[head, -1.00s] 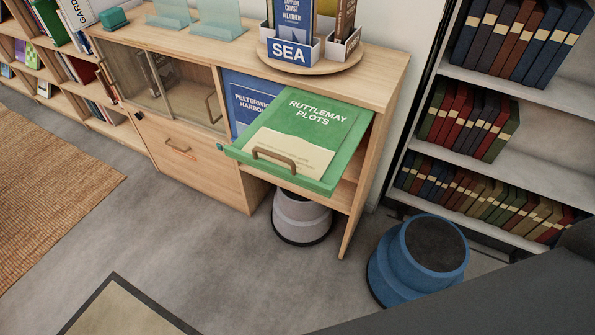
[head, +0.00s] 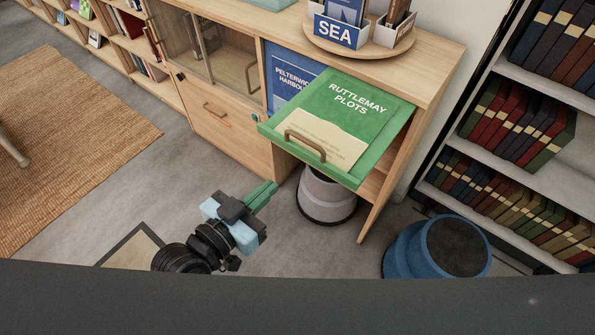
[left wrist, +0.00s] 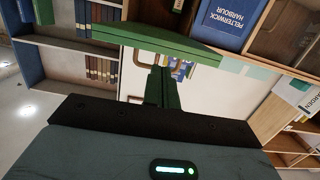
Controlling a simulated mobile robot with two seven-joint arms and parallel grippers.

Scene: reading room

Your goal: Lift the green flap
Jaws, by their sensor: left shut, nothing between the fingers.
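The green flap (head: 322,100), lettered "RUTTLEMAY PLOTS", stands out from the cabinet front, raised to roughly level. A brown bar handle (head: 305,144) sits near its outer edge. My left gripper (head: 268,190) is shut and empty, below and in front of the flap, apart from the handle in the head view. In the left wrist view the shut fingers (left wrist: 162,86) point toward the flap's green edge (left wrist: 150,42), with the handle partly hidden behind their tips. My right gripper is not in view.
A grey stool (head: 326,195) stands under the flap and a blue stool (head: 440,248) to its right. The wooden cabinet (head: 240,145) carries a turntable (head: 360,44) with book boxes. A bookshelf (head: 500,185) stands at right. Grey floor is open in front.

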